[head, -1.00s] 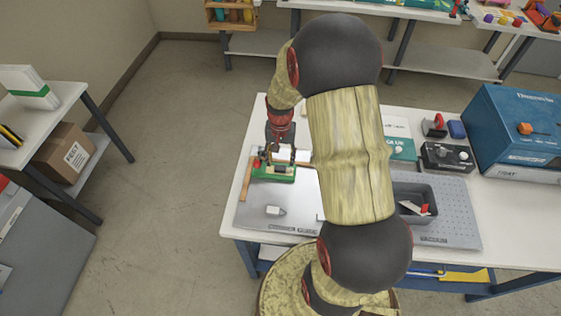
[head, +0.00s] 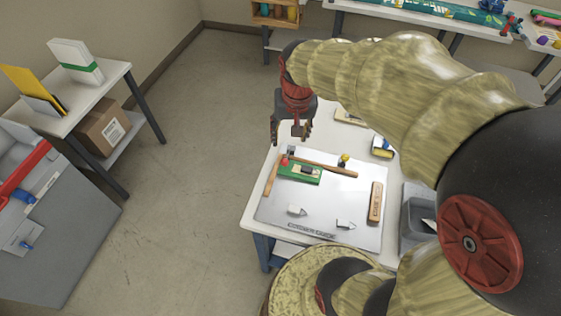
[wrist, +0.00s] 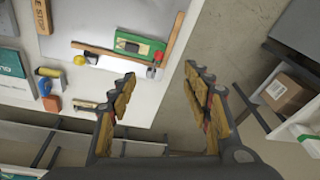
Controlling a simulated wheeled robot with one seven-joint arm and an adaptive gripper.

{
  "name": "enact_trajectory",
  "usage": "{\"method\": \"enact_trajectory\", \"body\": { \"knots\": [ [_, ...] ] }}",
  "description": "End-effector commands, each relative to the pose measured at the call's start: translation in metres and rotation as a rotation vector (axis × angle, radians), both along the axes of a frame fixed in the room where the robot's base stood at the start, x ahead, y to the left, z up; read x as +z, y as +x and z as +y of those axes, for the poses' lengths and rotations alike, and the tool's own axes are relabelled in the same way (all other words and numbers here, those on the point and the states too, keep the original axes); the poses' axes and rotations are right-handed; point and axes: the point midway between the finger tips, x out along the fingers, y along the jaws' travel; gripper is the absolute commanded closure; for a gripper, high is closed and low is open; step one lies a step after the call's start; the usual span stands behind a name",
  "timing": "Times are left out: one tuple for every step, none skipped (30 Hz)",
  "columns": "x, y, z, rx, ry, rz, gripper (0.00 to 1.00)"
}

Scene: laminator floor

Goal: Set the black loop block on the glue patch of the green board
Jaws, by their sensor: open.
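The green board (head: 286,171) lies on the pale plate, against wooden strips; the wrist view shows it too (wrist: 121,41). A dark block (head: 308,170), which looks like the black loop block, rests on the board's middle; it also shows in the wrist view (wrist: 142,49). I cannot make out the glue patch separately or tell how exactly the block sits on it. My gripper (head: 290,134) is open and empty, raised above and beyond the board. In the wrist view its spread fingers (wrist: 160,76) have nothing between them.
A red-topped clamp-like piece (head: 285,160) stands at the board's corner. A wooden strip (head: 326,166) runs behind it. A wooden bar (head: 376,203) and two small white pieces (head: 297,210) lie on the plate. A grey bin (head: 413,215) is at right.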

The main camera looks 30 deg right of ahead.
Motion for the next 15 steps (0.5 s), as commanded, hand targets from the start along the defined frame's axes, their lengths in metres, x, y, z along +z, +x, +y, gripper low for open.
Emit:
{"method": "enact_trajectory", "body": {
  "knots": [
    [0.019,-0.011,0.019,0.061,-0.016,-0.039,0.51],
    [0.028,-0.019,0.029,0.096,-0.025,-0.057,0.51],
    [0.039,-0.029,0.041,0.144,-0.036,-0.082,0.51],
    [0.047,-0.038,0.050,0.179,-0.044,-0.101,0.51],
    [0.054,-0.046,0.058,0.213,-0.052,-0.121,0.51],
    [0.062,-0.057,0.068,0.258,-0.062,-0.145,0.51],
    [0.067,-0.065,0.075,0.288,-0.070,-0.164,0.51],
    [0.071,-0.073,0.082,0.319,-0.077,-0.181,0.51],
    [0.075,-0.083,0.089,0.354,-0.084,-0.201,0.51],
    [0.078,-0.089,0.093,0.379,-0.090,-0.214,0.51],
    [0.080,-0.096,0.097,0.400,-0.095,-0.226,0.51],
    [0.082,-0.103,0.102,0.425,-0.100,-0.241,0.51],
    [0.083,-0.107,0.105,0.441,-0.105,-0.250,0.51],
    [0.084,-0.110,0.107,0.455,-0.108,-0.258,0.51],
    [0.084,-0.114,0.109,0.468,-0.111,-0.264,0.51]
  ]
}}
